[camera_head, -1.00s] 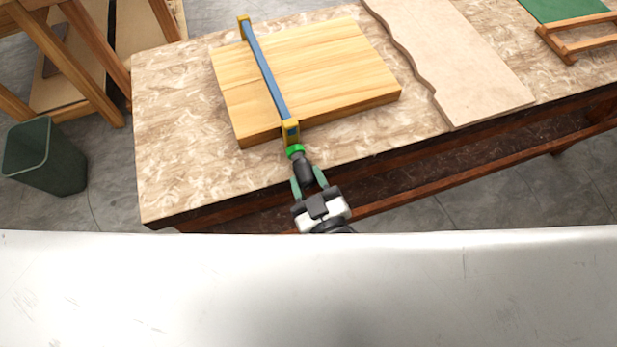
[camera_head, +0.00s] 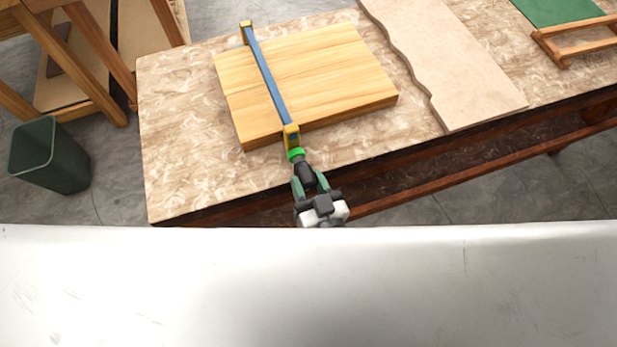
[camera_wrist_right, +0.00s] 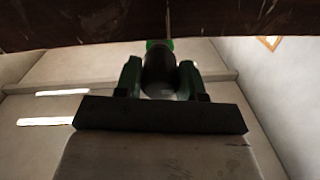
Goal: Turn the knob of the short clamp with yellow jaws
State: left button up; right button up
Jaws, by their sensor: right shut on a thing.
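The clamp has a blue bar (camera_head: 267,77) and yellow jaws, one at the far edge of the wooden board (camera_head: 335,75) and one at the near edge (camera_head: 291,136). Its black knob (camera_head: 304,174) with a green collar (camera_head: 296,155) sticks out toward me past the near jaw. My right gripper (camera_head: 308,183) is shut on the knob, one green finger on each side. The knob also shows between the fingers in the right wrist view (camera_wrist_right: 158,72). My left gripper is not in view.
The board lies on a mottled workbench (camera_head: 180,140). A thin wavy-edged panel (camera_head: 450,75) lies to its right. A green mat (camera_head: 560,10) and a wooden frame (camera_head: 575,45) are at the far right. A dark green bin (camera_head: 50,160) stands on the floor at left.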

jog(key=shift+m, duration=0.6)
jog(key=shift+p, duration=0.3)
jog(key=o, duration=0.9)
jog(key=b+v, duration=0.1)
jog(key=v, duration=1)
jog(key=shift+w, duration=0.1)
